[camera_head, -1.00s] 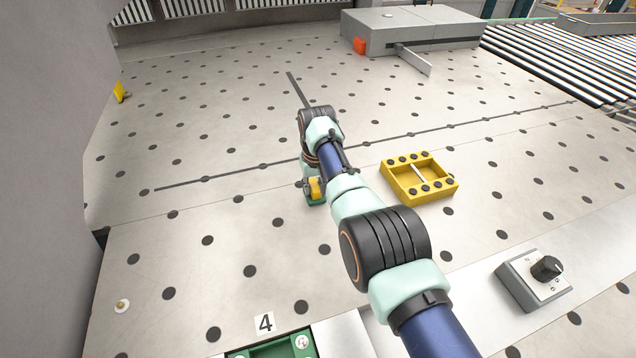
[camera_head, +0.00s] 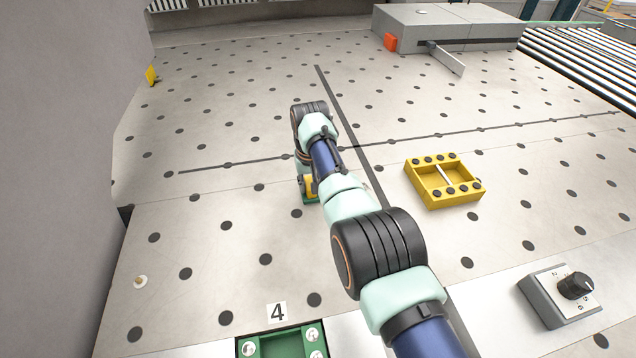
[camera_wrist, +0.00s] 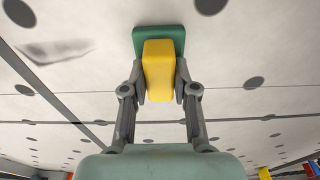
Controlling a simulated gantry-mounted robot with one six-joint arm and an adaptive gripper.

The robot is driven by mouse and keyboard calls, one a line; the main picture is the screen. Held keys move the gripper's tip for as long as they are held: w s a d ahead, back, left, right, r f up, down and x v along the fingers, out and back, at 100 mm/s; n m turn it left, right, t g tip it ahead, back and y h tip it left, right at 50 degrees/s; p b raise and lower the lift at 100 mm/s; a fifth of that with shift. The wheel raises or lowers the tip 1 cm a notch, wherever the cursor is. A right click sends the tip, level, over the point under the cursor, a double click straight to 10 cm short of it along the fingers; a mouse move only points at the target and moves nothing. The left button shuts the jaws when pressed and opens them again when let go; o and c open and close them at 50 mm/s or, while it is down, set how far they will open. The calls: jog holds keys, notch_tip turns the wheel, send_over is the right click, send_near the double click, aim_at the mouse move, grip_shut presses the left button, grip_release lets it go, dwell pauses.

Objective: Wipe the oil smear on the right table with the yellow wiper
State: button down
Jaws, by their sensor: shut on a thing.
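The yellow wiper (camera_wrist: 159,72) has a yellow block handle and a green base (camera_wrist: 143,34). My gripper (camera_wrist: 160,88) is shut on the handle, one finger on each side. In the head view the wiper (camera_head: 309,187) is partly hidden behind my wrist, low over the table; I cannot tell whether its base touches. The oil smear (camera_wrist: 57,49) is a faint grey streak on the pale table (camera_wrist: 235,55), left of the wiper in the wrist view and apart from it. I cannot make out the smear in the head view.
A yellow tray (camera_head: 478,194) stands right of my arm. A grey knob box (camera_head: 545,300) and a green fixture (camera_head: 285,340) are at the front. A grey wall (camera_head: 50,170) bounds the left. The table with dark dots is mostly clear around the wiper.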

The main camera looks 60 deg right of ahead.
aim_at(310, 181)
jog(key=shift+r+p, duration=2.8)
jog(key=shift+r, duration=0.25)
notch_tip(310, 181, up, 3)
jog(key=p, duration=0.3)
